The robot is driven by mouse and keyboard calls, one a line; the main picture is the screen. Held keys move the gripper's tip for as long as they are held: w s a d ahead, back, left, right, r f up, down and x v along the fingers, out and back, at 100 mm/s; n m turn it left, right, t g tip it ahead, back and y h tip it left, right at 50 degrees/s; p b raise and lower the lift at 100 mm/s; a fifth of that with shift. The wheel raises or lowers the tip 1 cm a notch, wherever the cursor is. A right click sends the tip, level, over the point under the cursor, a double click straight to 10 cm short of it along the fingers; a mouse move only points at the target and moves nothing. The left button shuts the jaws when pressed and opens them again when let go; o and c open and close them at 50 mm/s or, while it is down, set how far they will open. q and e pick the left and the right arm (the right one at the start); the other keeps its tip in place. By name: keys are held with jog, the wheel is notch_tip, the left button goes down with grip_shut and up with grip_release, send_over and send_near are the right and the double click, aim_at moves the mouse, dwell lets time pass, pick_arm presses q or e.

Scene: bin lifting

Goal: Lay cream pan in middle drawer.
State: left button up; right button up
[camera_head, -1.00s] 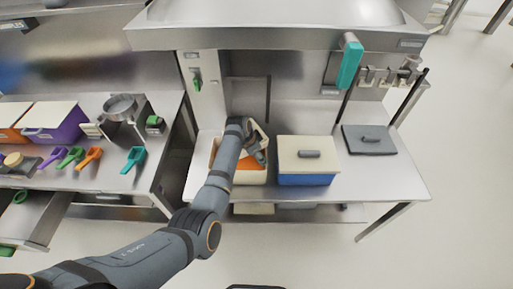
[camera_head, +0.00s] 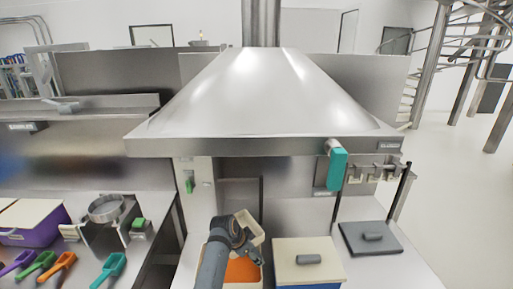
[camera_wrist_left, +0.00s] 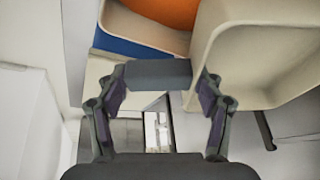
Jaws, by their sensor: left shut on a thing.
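My left gripper (camera_head: 247,240) is above an open cream bin (camera_head: 262,286) with an orange filling (camera_head: 242,270). A cream pan (camera_head: 254,226) is tilted at the gripper. In the left wrist view the pan (camera_wrist_left: 265,55) fills the upper right, its hollow side partly showing. My left gripper (camera_wrist_left: 158,85) is shut on it there; the exact grip point is unclear, with a dark grey bar across the fingertips. An orange mass (camera_wrist_left: 165,10) shows behind. The middle drawer and my right gripper are out of view.
A lidded bin (camera_head: 307,262) with a grey handle stands right of the open bin. A dark grey lid (camera_head: 370,240) lies farther right. Coloured scoops (camera_head: 58,268), a purple bin (camera_head: 45,230) and a sieve (camera_head: 107,208) are on the left counter. A hood (camera_head: 265,105) overhangs behind.

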pick_arm(q)
jog(key=s+d+h+b, duration=0.1)
jog(key=h+b, duration=0.1)
jog(key=s+d+t+h+b, duration=0.1)
jog(key=h+b, duration=0.1)
jog(key=b, duration=0.1)
jog(key=s+d+t+h+b, duration=0.1)
jog(key=h+b, duration=0.1)
jog(key=b, duration=0.1)
jog(key=shift+s+d+r, duration=0.2)
jog(key=shift+d, duration=0.05)
jog(key=shift+a+r+h+b, duration=0.1)
jog(key=shift+r+h+b, duration=0.35)
jog(key=shift+b, duration=0.2)
jog(key=shift+t+y, duration=0.35)
jog(key=shift+t, duration=0.25)
jog(key=s+a, duration=0.3)
jog(key=a, duration=0.1)
jog(key=shift+r, duration=0.25)
jog(key=s+a+r, duration=0.2)
jog(key=s, duration=0.5)
jog(key=s+a+r, duration=0.2)
jog(key=s+r, duration=0.1)
jog(key=s, duration=0.5)
jog(key=shift+s+a+r, duration=0.15)
jog(key=shift+s+r, duration=0.05)
jog(key=shift+r, duration=0.15)
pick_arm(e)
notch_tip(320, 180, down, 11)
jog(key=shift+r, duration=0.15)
